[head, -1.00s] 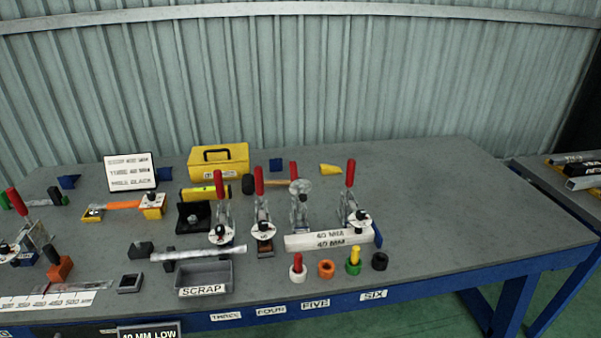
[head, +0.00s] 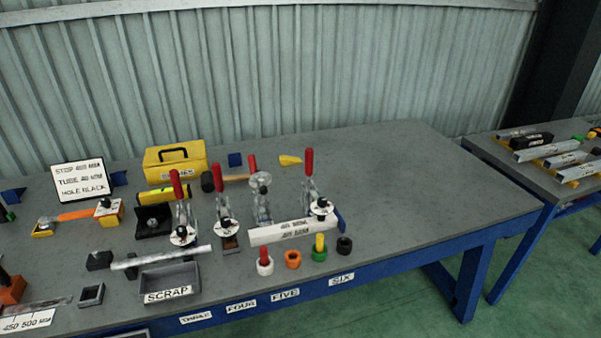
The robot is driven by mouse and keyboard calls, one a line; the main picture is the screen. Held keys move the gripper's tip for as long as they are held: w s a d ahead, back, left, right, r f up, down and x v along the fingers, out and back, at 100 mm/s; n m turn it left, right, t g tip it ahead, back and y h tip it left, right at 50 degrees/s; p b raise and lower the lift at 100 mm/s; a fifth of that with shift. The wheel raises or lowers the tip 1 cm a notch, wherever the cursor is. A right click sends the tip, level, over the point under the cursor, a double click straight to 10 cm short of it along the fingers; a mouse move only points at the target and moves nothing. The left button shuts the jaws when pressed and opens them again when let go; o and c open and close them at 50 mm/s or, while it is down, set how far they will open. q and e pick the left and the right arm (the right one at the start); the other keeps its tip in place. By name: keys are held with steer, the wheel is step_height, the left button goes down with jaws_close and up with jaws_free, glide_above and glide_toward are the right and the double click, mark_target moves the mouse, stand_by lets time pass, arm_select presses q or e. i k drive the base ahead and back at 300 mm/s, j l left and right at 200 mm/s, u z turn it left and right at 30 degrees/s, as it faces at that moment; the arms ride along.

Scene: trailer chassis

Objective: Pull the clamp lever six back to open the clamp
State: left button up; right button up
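The clamp above the label SIX (head: 341,280) is the rightmost of several toggle clamps on the bench. Its red lever (head: 309,161) stands upright. Its body (head: 311,193) is metal, with a round white tag (head: 321,207) at the front. The clamp stands at the right end of a white bar (head: 292,232) marked 40 MM; whether its tip presses on the bar is too small to tell. Neither of my grippers shows in the head view.
Three other red-handled clamps stand to the left, the nearest being clamp five (head: 262,196). Coloured cylinders, such as a green one (head: 319,253), stand in front of the bar. A blue piece (head: 341,220) sits at its right end. The grey bench top (head: 430,185) is clear to the right.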

mark_target(309, 152)
steer(key=i+l+u, duration=0.35)
steer(key=l, duration=0.25)
steer(key=l+u, duration=0.2)
steer(key=i+l+u, duration=0.2)
steer(key=l, duration=0.25)
steer(key=k+j, duration=0.05)
